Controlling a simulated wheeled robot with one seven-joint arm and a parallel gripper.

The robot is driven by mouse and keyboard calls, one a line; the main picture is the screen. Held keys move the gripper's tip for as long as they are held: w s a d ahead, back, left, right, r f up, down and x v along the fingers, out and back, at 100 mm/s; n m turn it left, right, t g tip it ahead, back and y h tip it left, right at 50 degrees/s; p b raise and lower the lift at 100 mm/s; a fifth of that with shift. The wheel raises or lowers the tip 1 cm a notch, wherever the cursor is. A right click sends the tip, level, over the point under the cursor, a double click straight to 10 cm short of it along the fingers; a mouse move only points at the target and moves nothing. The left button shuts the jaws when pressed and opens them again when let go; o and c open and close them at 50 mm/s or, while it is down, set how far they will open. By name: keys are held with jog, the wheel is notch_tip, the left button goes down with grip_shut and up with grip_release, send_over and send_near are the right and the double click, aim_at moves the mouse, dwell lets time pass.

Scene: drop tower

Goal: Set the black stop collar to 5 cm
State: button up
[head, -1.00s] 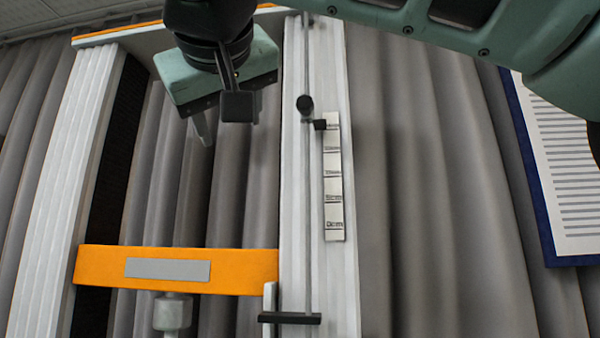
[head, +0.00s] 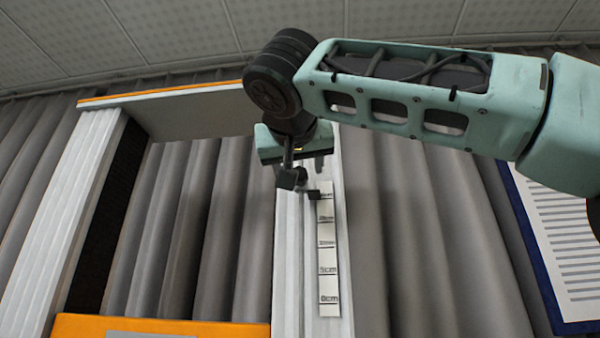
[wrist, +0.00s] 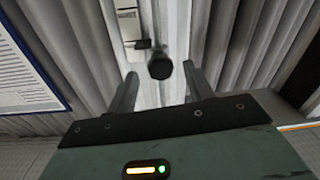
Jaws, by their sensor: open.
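The black stop collar shows in the wrist view as a round knob (wrist: 160,66) with a small pointer (wrist: 143,44) beside the scale. In the head view its pointer (head: 314,195) sits near the top label of the white scale strip (head: 328,255), whose lowest labels read 0cm and 5cm. The knob is mostly hidden there behind my wrist parts. My gripper (head: 304,168) is at the upper part of the rail. In the wrist view the two fingers (wrist: 160,72) are apart, one on each side of the knob, with no clear contact.
The pale right post (head: 288,270) carries the rail. An orange block (head: 160,326) spans between the posts low down. A crossbeam (head: 190,108) tops the tower close to my gripper. A blue-edged poster (head: 560,240) hangs at right, and grey curtain lies behind.

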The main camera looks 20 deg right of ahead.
aim_at(300, 186)
jog(key=p+x, duration=0.1)
jog(key=x, duration=0.3)
jog(key=shift+w+d+r+p, duration=0.1)
jog(key=shift+w+r+p, duration=0.05)
jog(key=shift+p, duration=0.2)
jog(key=shift+w+d, duration=0.25)
jog(key=shift+w, duration=0.4)
